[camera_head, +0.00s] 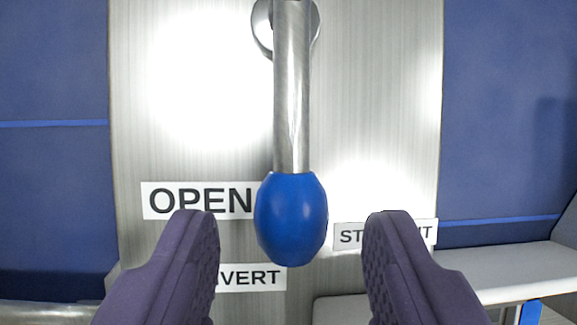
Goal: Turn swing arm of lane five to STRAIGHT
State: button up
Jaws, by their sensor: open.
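The swing arm (291,100) is a metal rod hanging down from a round pivot (263,30) at the top of a brushed metal plate. Its lower end carries a blue egg-shaped knob (291,218). The knob lies between an OPEN label (199,201) on the left and a partly hidden STRAIGHT label (350,236) on the right. A label ending in "VERT" (255,278) sits below left, its start hidden by a finger. My gripper (291,225) is open, with one purple finger on each side of the knob and a gap to both.
The metal plate (390,130) has bright glare spots. Blue panels (510,110) flank it on both sides. A pale ledge (510,270) with a blue part (530,313) below it juts out at lower right.

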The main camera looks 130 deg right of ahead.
jog(key=shift+x, duration=0.75)
grip_shut()
